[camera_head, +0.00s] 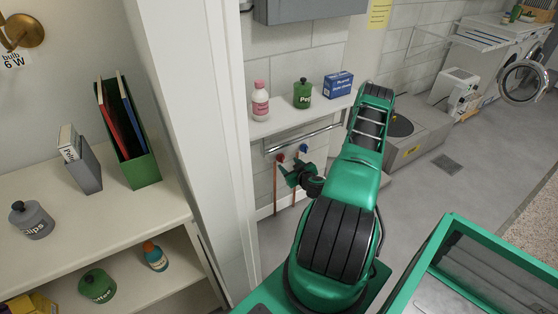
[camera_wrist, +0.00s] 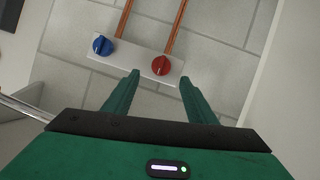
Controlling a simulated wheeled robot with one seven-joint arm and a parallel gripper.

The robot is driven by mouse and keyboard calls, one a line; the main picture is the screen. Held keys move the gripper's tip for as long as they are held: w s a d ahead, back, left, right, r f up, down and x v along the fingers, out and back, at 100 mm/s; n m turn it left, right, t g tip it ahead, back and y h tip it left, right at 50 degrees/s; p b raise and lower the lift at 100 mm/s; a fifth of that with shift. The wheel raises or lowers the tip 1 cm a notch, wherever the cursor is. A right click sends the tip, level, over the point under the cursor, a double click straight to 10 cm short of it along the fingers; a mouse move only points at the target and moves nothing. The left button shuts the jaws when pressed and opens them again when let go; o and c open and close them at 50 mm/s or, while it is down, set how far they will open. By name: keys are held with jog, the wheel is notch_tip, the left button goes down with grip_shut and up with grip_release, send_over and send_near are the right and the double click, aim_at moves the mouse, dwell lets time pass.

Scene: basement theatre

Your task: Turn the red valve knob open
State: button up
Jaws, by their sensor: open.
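The red valve knob (camera_wrist: 161,65) sits on a pale plate (camera_wrist: 124,58) on the grey block wall in the wrist view, with a copper pipe running from it. A blue knob (camera_wrist: 102,45) is on the same plate to its left. In the head view the red knob (camera_head: 280,158) and the blue knob (camera_head: 304,148) show small below the shelf. My gripper (camera_wrist: 159,82) is open and empty; in the wrist view its two fingers lie on either side of the red knob's column, with the knob just beyond the tips. My gripper (camera_head: 287,172) is also near the knobs in the head view.
A shelf (camera_head: 290,122) above the knobs holds a pink-capped bottle (camera_head: 260,101), a green pot (camera_head: 302,94) and a blue box (camera_head: 338,85). A metal rail (camera_head: 302,137) runs under it. A white partition (camera_head: 195,120) stands left of the arm.

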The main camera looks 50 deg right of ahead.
aim_at(282, 159)
jog(key=x, duration=0.9)
jog(key=shift+w+a+r, duration=0.1)
jog(key=shift+a, duration=0.1)
jog(key=c, duration=1.1)
